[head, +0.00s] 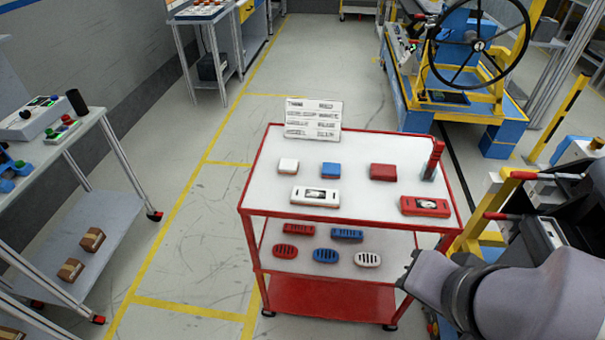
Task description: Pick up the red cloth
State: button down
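A small folded red cloth (383,172) lies flat on the white top of the red-framed cart (345,208), toward the back right. A white folded piece (288,166) and a blue one (331,170) lie in the same row to its left. My arm comes in from the lower right corner. Its dark end, my gripper (407,270), shows partly beside the cart's right front side, below the top and apart from the red cloth. Its fingers are mostly hidden by the arm, so their opening is unclear.
A red upright holder (433,162) stands right of the cloth. White (315,196) and red (425,206) boxes lie along the front edge. A sign (313,118) stands at the back. Several vent pieces lie on the lower shelf. Floor left of the cart is clear.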

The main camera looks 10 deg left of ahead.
aim_at(383, 172)
jog(key=i+u, duration=0.4)
jog(key=i+l+u, duration=0.25)
jog(key=i+u, duration=0.15)
jog(key=i+l+u, duration=0.4)
